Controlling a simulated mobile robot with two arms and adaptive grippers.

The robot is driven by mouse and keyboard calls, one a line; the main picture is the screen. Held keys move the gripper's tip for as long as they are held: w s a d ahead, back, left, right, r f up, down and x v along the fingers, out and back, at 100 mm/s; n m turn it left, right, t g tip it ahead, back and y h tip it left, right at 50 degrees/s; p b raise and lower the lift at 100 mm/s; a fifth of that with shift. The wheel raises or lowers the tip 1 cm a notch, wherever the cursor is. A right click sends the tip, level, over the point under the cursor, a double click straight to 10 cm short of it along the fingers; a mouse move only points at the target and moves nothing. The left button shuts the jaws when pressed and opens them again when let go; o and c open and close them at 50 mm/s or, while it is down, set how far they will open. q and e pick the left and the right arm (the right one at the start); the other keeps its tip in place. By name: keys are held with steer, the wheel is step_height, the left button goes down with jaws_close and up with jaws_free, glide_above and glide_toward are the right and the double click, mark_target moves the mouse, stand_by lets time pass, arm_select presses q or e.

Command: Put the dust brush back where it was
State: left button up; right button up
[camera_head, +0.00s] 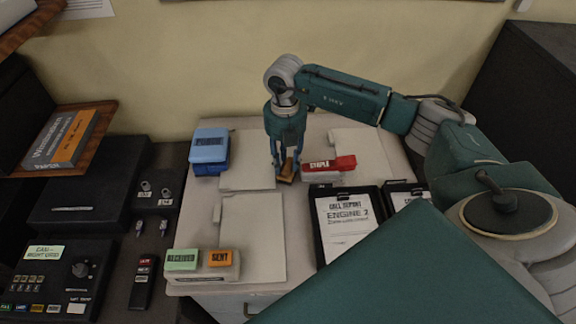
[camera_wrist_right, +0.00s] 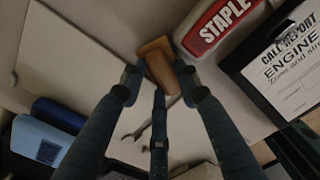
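The dust brush (camera_head: 287,171) is a small orange-brown wooden piece with a darker side, on or just above the light desk top left of the red stapler. My right gripper (camera_head: 286,166) points down over it from above. In the right wrist view the fingertips (camera_wrist_right: 160,88) sit on both sides of the brush (camera_wrist_right: 158,62) and appear to press on it. Whether its underside touches the desk cannot be told. My left gripper is not in view.
The red stapler (camera_head: 330,164) stands close to the right of the brush. A blue punch (camera_head: 209,150) is at the left. Call-report trays (camera_head: 318,240) and a stamp holder (camera_head: 203,275) stand nearer. Pale flat sheets (camera_head: 252,235) lie on the desk.

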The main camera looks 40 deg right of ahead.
jaws_close()
steer(key=shift+r, duration=0.1)
steer(key=shift+r, duration=0.55)
step_height(320, 180, up, 13)
steer(key=b, duration=0.4)
step_height(320, 180, up, 6)
steer(key=p, duration=0.1)
glide_above(285, 163)
steer(key=shift+s+f, duration=0.1)
